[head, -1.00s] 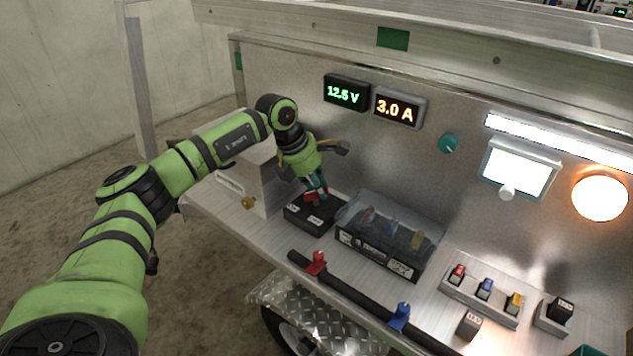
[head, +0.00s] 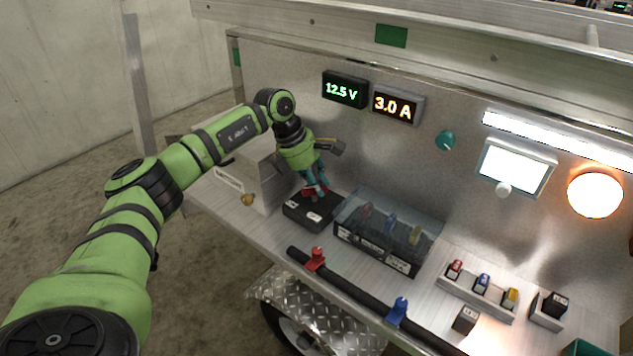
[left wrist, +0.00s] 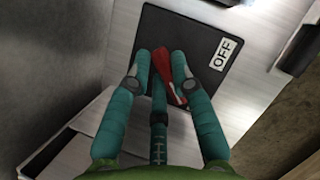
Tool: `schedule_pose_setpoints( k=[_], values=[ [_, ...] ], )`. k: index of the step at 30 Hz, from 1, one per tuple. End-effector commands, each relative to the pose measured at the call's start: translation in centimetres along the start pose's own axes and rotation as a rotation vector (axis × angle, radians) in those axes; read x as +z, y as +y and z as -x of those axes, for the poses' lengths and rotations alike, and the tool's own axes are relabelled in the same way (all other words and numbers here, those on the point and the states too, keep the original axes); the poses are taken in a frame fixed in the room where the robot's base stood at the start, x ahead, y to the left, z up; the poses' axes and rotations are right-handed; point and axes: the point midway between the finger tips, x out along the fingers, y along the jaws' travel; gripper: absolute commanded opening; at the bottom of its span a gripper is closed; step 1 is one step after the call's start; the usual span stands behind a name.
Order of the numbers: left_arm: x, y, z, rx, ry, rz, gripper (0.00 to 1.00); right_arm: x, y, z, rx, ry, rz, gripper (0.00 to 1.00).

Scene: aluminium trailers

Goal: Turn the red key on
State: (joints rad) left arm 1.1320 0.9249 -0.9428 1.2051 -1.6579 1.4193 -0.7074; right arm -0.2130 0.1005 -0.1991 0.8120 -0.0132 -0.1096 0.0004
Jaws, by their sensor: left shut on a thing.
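The red key (left wrist: 178,68) stands on a flat black switch box (head: 300,218), at the left end of the trailer's shelf. In the left wrist view the box's dark top (left wrist: 180,30) carries a white OFF label (left wrist: 222,53) to the right of the key. My left gripper (head: 315,184) points down over the box, its teal fingers closed around the red key. The fingers hide part of the key, and its exact angle is hard to read. My right gripper is not in view.
A clear-lidded box (head: 388,232) stands close to the right of the switch box. A metal box (head: 245,182) with a brass knob is close on the left. A black bar (head: 350,294) with red and blue clips runs along the front edge. The panel rises behind.

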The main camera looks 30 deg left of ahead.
Motion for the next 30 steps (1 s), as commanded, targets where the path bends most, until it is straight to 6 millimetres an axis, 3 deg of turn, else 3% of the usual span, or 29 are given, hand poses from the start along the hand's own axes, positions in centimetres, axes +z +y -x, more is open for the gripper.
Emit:
schedule_pose_setpoints(
  k=[1,2,3,12,16,30],
  values=[
    [0.1,-0.1,0.0,-0.001,-0.002,-0.002,0.31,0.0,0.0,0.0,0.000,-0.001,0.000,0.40],
    [0.1,-0.1,0.0,-0.001,-0.002,-0.002,0.43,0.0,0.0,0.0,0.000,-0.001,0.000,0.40],
    [0.1,-0.1,0.0,-0.001,-0.002,-0.001,0.46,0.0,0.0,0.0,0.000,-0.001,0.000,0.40],
    [0.0,0.0,0.1,0.000,0.000,0.000,0.46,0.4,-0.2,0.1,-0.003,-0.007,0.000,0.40],
    [0.1,0.0,1.0,0.001,-0.001,0.000,0.46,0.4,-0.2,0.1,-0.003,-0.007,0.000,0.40],
    [0.1,0.0,10.1,0.002,-0.002,0.000,0.46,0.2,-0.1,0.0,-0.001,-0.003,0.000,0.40]
  ],
)
